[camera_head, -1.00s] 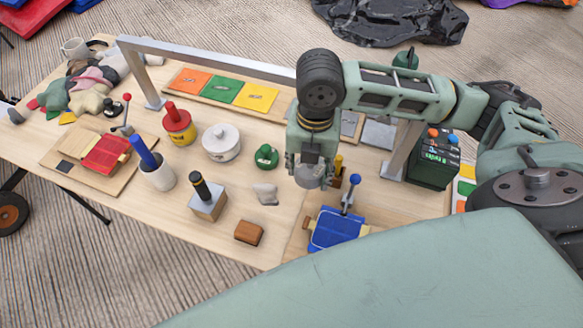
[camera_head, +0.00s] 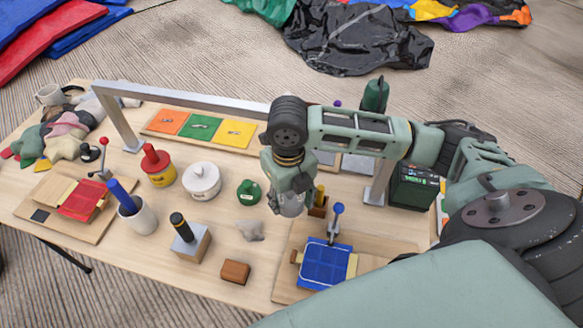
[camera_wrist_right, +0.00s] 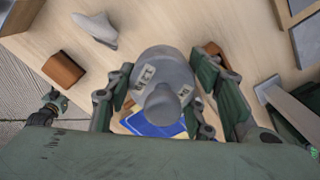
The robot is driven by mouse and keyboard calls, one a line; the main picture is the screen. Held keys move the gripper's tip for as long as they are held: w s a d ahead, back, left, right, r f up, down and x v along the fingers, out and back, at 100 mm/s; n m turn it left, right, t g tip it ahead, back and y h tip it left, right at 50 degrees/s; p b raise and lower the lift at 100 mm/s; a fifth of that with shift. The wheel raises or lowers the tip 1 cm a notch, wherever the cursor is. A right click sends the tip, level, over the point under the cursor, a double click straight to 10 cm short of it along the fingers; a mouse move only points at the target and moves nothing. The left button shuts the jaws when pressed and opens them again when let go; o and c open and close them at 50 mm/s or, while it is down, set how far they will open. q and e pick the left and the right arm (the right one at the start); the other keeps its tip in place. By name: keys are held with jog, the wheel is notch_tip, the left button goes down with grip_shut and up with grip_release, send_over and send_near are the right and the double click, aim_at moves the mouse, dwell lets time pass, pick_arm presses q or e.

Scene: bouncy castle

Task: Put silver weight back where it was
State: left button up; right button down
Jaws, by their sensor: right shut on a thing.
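My right gripper (camera_head: 290,208) is shut on the silver weight (camera_head: 291,203), a grey knobbed piece. It hangs above the table, between the green weight (camera_head: 248,192) and the blue sorting board (camera_head: 326,265). In the right wrist view, the silver weight (camera_wrist_right: 164,88) fills the space between the fingers, with lettering on its top, and hides part of the blue board (camera_wrist_right: 150,124). In the head view, my gripper covers much of the weight. My left gripper is not in view.
A metal frame (camera_head: 125,125) spans the table's back, with orange, green and yellow cards (camera_head: 201,128) near it. A grey stone (camera_head: 250,230), a brown block (camera_head: 235,271), a black-handled block (camera_head: 190,240) and a white cup (camera_head: 137,215) stand in front. A dark box (camera_head: 411,187) stands at right.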

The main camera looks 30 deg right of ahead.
jog(key=w+f, duration=0.1)
jog(key=w, duration=0.1)
jog(key=w+f, duration=0.2)
jog(key=w, duration=0.1)
jog(key=w+f, duration=0.1)
jog(key=w, duration=0.2)
jog(key=shift+w+f, duration=0.15)
jog(key=shift+f, duration=0.15)
jog(key=shift+f+p, duration=0.5)
jog(key=shift+f, duration=1.55)
jog(key=c, duration=0.8)
grip_release()
jog(key=shift+s+f, duration=0.15)
jog(key=shift+s, duration=0.05)
jog(key=shift+c, duration=0.2)
notch_tip(320, 180, up, 12)
jog(key=shift+b, duration=0.3)
